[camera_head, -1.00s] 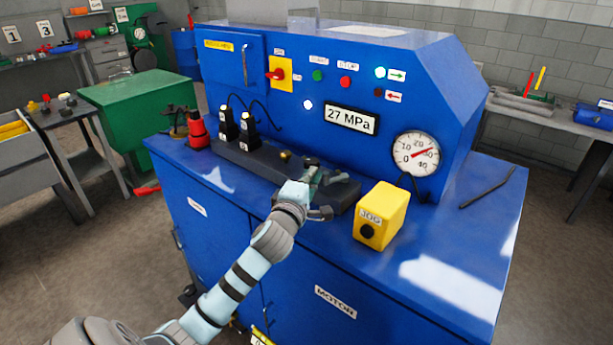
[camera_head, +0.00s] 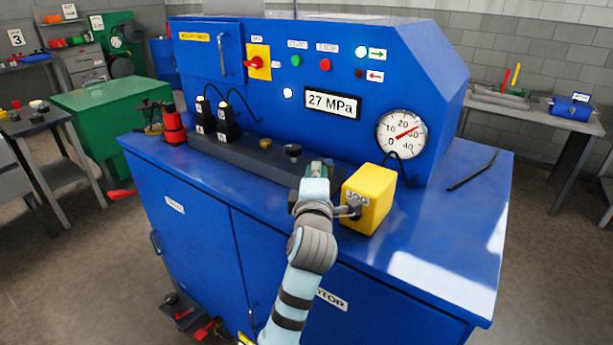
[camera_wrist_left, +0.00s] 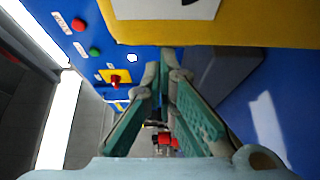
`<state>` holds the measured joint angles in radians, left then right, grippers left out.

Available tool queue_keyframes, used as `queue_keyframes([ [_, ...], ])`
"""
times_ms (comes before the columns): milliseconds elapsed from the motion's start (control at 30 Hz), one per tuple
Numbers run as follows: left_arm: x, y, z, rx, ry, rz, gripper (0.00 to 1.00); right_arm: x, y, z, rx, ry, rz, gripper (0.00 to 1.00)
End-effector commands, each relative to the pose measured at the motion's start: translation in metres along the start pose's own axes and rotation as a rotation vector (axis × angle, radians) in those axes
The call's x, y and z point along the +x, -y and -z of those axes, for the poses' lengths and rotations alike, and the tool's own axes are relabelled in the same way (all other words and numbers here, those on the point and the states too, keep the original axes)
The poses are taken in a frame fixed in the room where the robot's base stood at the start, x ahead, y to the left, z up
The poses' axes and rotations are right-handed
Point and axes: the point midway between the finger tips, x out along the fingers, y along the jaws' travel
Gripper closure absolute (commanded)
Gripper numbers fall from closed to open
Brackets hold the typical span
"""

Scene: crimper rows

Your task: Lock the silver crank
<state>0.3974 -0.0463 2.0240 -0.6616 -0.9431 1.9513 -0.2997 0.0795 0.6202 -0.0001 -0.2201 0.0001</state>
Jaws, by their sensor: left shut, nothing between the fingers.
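I cannot pick out a silver crank for sure. The black valve block (camera_head: 235,150) lies on the blue press top, carrying a dark round knob (camera_head: 293,151) and a brass knob (camera_head: 264,143). My left gripper (camera_head: 320,165) is over the block's right end, just left of the yellow JOG box (camera_head: 372,190), and hides that part of the block. In the left wrist view its fingers (camera_wrist_left: 167,65) are together with nothing between them. The yellow box (camera_wrist_left: 230,25) fills the top right there. My right gripper is not in view.
The blue press panel (camera_head: 280,85) rises behind the block, with a 27 MPa display (camera_head: 332,102) and a round gauge (camera_head: 402,134). A red bottle-like object (camera_head: 173,125) stands at the block's left. The press top right of the yellow box is mostly clear, with a dark rod (camera_head: 472,171).

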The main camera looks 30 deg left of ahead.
Motion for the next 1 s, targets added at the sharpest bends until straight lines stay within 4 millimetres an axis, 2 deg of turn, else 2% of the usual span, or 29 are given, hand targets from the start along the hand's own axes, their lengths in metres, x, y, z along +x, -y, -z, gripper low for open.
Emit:
queue_keyframes([
  [100,-0.002,0.002,-0.008,-0.003,0.002,0.0,1.0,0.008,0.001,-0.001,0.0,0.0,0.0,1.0],
  [400,-0.003,0.0,-0.018,-0.001,0.001,-0.001,1.0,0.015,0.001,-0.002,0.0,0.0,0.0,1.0],
  [1000,-0.004,-0.001,-0.021,0.0,0.001,-0.001,1.0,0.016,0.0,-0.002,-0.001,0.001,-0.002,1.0],
])
